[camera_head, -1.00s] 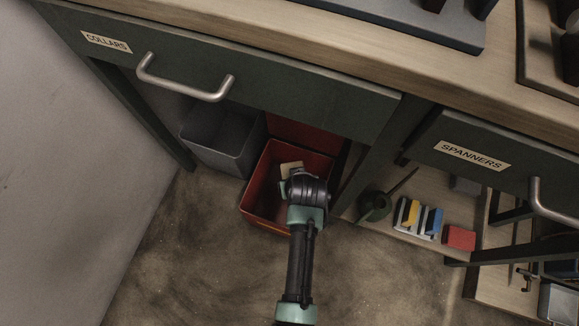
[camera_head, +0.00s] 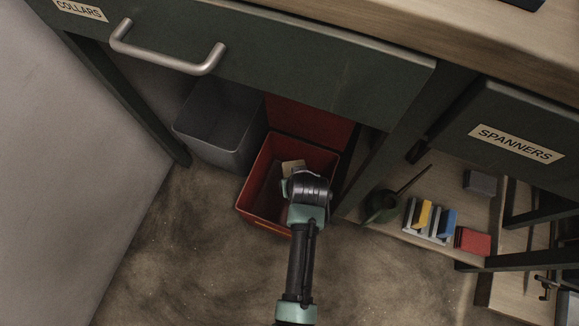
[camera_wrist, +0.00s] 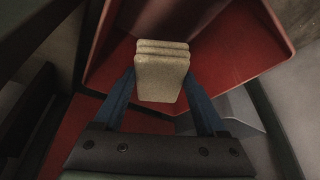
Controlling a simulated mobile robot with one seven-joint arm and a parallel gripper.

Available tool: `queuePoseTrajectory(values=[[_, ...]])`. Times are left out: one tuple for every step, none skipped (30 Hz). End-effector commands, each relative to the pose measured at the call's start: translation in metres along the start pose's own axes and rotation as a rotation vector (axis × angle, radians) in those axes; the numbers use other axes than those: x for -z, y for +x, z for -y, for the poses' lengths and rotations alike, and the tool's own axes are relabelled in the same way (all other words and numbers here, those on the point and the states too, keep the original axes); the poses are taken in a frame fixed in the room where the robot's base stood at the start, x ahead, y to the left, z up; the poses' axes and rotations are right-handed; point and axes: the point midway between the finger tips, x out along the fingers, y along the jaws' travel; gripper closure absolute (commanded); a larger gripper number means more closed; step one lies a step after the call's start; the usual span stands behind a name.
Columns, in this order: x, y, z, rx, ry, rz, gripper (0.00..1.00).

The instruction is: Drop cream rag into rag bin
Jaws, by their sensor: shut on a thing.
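The cream rag (camera_wrist: 161,72) is a folded block held between the two fingers of my gripper (camera_wrist: 162,88) in the wrist view. In the head view a pale corner of the rag (camera_head: 293,166) shows just past my wrist, over the red bin. The red bin (camera_head: 262,192) stands open on the floor under the bench, with its raised red lid or back panel (camera_head: 312,122) behind it. In the wrist view the red bin (camera_wrist: 235,50) spreads below the rag. I cannot tell how deep the rag is relative to the rim. The fingertips are hidden in the head view.
A grey bin (camera_head: 218,125) stands left of the red one. The COLLARS drawer (camera_head: 270,60) overhangs above, and a bench leg (camera_head: 395,135) is close on the right. A lower shelf holds a green oil can (camera_head: 380,206) and coloured blocks (camera_head: 432,218).

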Motion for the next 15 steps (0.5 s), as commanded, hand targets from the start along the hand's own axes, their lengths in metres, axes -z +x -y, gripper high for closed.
queuePoseTrajectory(values=[[0.0004,-0.0006,0.0,0.0,0.0,0.0,0.71],[0.0005,-0.0009,0.0,0.0,0.0,0.0,0.71],[0.0005,-0.001,0.0,0.0,0.0,0.0,0.71],[0.0005,-0.001,0.0,0.0,0.0,0.0,0.71],[0.0005,-0.001,0.0,0.0,0.0,0.0,0.24],[0.0006,-0.001,0.0,0.0,0.0,0.0,0.17],[0.0006,-0.001,0.0,0.0,0.0,0.0,0.12],[0.0006,-0.001,0.0,0.0,0.0,0.0,0.06],[0.0006,-0.001,0.0,0.0,0.0,-0.001,0.0],[0.0006,-0.001,0.0,0.0,0.0,0.0,0.0],[0.0005,-0.001,0.0,0.0,0.0,0.0,0.0],[0.0005,-0.001,0.0,0.0,0.0,0.0,0.0],[0.0006,-0.001,0.0,0.0,0.0,0.0,0.0],[0.0006,-0.001,0.0,0.0,0.0,0.0,0.0],[0.0004,-0.001,0.0,0.0,0.0,0.0,0.0]])
